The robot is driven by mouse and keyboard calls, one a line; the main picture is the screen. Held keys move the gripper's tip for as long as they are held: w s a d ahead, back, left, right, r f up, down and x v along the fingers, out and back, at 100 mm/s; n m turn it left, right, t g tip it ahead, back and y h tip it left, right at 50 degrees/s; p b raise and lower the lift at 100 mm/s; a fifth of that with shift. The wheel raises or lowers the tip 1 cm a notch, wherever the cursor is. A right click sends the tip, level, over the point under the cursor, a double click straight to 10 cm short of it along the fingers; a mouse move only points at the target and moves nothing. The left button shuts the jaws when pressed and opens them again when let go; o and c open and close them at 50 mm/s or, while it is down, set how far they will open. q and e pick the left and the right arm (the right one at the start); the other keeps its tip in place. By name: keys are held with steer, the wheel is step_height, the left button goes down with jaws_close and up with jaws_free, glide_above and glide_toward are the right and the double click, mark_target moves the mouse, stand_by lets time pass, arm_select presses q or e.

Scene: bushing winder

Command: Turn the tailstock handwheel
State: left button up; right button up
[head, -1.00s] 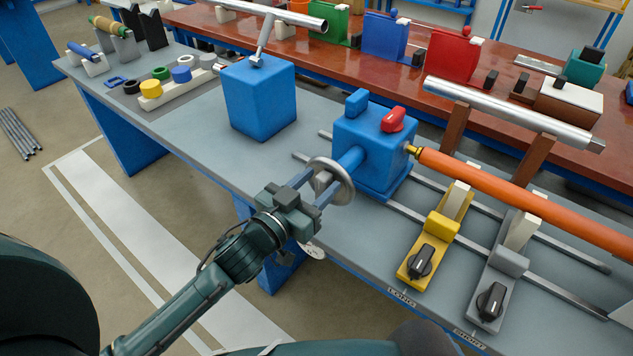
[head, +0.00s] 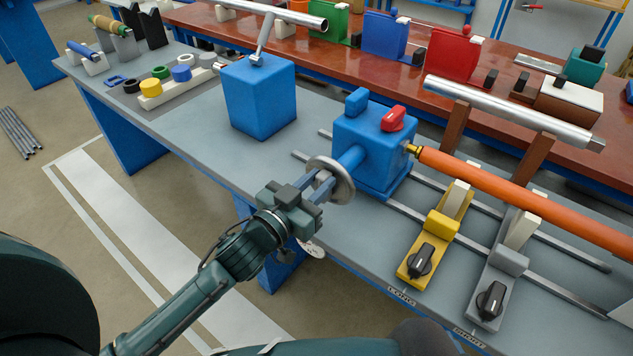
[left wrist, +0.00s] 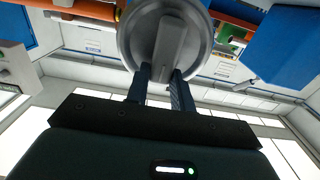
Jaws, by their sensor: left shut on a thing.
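The tailstock is a blue block (head: 375,145) with a red lever (head: 394,118) on top, standing on rails. Its grey round handwheel (head: 341,182) faces my left arm at the end of a blue quill. My left gripper (head: 322,183) is at the wheel's near face, shut on the handwheel's grip bar. In the left wrist view the wheel (left wrist: 198,32) fills the top middle, and the two fingers (left wrist: 161,85) close on the bar (left wrist: 170,48) across its face. The far side of the wheel is hidden. My right gripper is not in view.
An orange rod (head: 520,195) runs right from the tailstock's centre. Yellow (head: 435,245) and grey (head: 498,280) supports with black knobs stand in front. A blue box (head: 258,97) stands behind left. The grey bench top is clear left of the wheel.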

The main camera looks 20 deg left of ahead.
mark_target(338, 188)
arm_select(q)
steer(key=shift+d, duration=0.1)
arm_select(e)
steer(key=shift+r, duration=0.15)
arm_select(q)
steer(key=shift+s+d+m+p, duration=0.15)
steer(key=shift+m+p, duration=0.35)
steer(key=shift+m, duration=0.6)
steer(key=m, duration=0.3)
steer(key=d+f+m, duration=0.1)
steer(key=m, duration=0.3)
steer(key=m+p, duration=0.1)
steer(key=m, duration=0.2)
steer(key=shift+s+d+f+m, duration=0.25)
steer(key=shift+d+m, duration=0.05)
steer(key=shift+d, duration=0.1)
steer(key=shift+f+m, duration=0.1)
steer(key=shift+m, duration=0.5)
steer(key=shift+d+f+m, duration=0.1)
steer(key=shift+f+m, duration=0.05)
steer(key=shift+m, duration=0.65)
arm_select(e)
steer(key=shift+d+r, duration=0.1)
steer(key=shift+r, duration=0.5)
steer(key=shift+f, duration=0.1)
